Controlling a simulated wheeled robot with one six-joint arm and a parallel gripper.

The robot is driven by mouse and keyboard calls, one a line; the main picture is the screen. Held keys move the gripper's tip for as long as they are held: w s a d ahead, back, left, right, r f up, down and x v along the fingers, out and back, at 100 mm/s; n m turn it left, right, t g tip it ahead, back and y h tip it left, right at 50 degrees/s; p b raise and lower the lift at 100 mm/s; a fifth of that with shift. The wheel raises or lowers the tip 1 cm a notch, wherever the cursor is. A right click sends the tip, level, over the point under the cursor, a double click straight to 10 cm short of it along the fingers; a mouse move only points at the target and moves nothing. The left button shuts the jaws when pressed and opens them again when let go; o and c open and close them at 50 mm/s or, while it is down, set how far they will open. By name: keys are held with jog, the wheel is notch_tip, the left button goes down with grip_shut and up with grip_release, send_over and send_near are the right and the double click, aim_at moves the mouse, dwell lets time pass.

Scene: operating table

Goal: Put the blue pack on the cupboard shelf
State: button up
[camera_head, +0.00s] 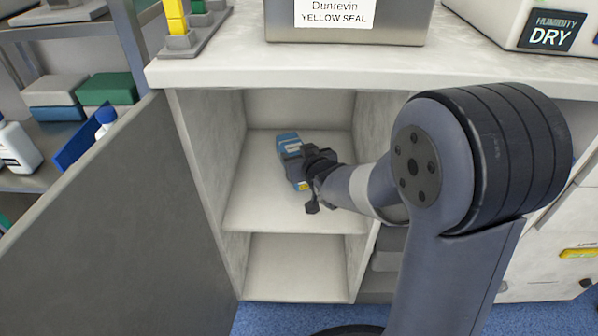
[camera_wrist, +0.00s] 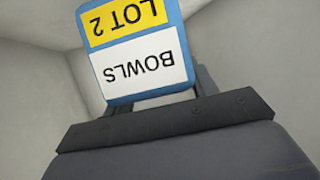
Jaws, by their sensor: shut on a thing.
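The blue pack (camera_head: 287,141) is inside the open cupboard, over the upper shelf (camera_head: 258,195). In the wrist view the blue pack (camera_wrist: 138,50) shows a yellow label "LOT 2" and a white label "BOWLS", both upside down. My gripper (camera_head: 302,163) reaches into the cupboard from the right and is shut on the pack. In the wrist view my gripper (camera_wrist: 165,120) covers the pack's near end. I cannot tell whether the pack touches the shelf. The shelf around the pack is bare.
The cupboard door (camera_head: 120,220) stands open at the left. A lower compartment (camera_head: 295,270) below the shelf is empty. The counter (camera_head: 240,65) above carries a metal box (camera_head: 345,32). A side rack at the left holds green and grey packs (camera_head: 105,88) and bottles.

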jog(key=shift+f+b, duration=0.75)
jog(key=shift+f, duration=1.1)
jog(key=shift+f, duration=0.15)
jog(key=o, duration=1.2)
jog(key=shift+c, duration=0.2)
jog(key=p+v, duration=0.4)
jog(key=v, duration=0.8)
jog(key=shift+p, duration=0.3)
